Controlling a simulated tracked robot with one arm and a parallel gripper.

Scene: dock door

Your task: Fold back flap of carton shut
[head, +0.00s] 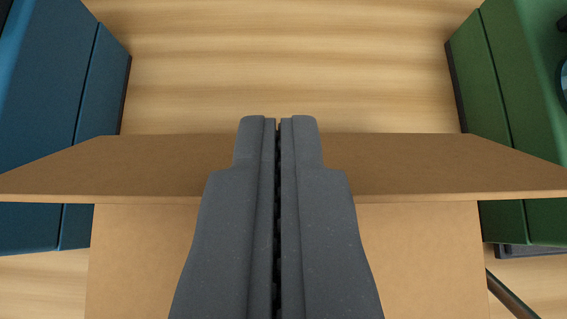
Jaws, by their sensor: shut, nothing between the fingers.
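In the head view the carton (135,260) shows its brown cardboard surface in the lower half. A flap (420,165) runs across the full width of the picture as a wide brown band with slanted ends. A thin lighter edge lies along its near side. My gripper (279,122) is dark grey and shut, with its two fingers side by side and nothing between them. It points away over the middle of the flap, and its tips reach slightly past the flap's far edge. It hides the middle of the flap and carton. I cannot tell whether the fingers touch the flap.
A blue box-like object (50,85) stands on the left and a green one (520,80) on the right, both partly behind the flap's ends. A dark rod (510,295) lies at the lower right. The light wooden surface (290,60) beyond the flap is clear.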

